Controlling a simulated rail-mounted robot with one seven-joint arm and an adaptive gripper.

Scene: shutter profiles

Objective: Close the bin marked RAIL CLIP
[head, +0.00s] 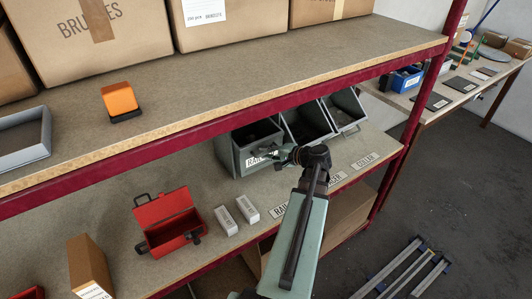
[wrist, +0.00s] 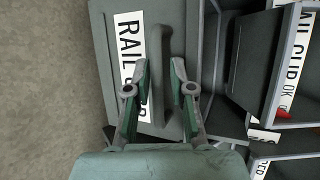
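Three grey bins stand in a row on the lower shelf in the head view: a left one (head: 235,155), a middle one (head: 306,122) and a right one (head: 347,108), their tops open. My gripper (head: 283,154) is at the front of the left bin. In the wrist view my gripper (wrist: 160,64) is open, its fingers on either side of a vertical bar handle on a grey panel (wrist: 107,30). Contact cannot be told. The panel's label (wrist: 130,35) reads "RAIL"; a finger hides part of the rest.
An open red box (head: 168,222) and two small white cartons (head: 226,220) sit left of the bins. Label strips line the shelf edge, one (head: 365,161) at right. The upper shelf (head: 250,70) overhangs the bins. A small red thing (wrist: 285,114) shows at right.

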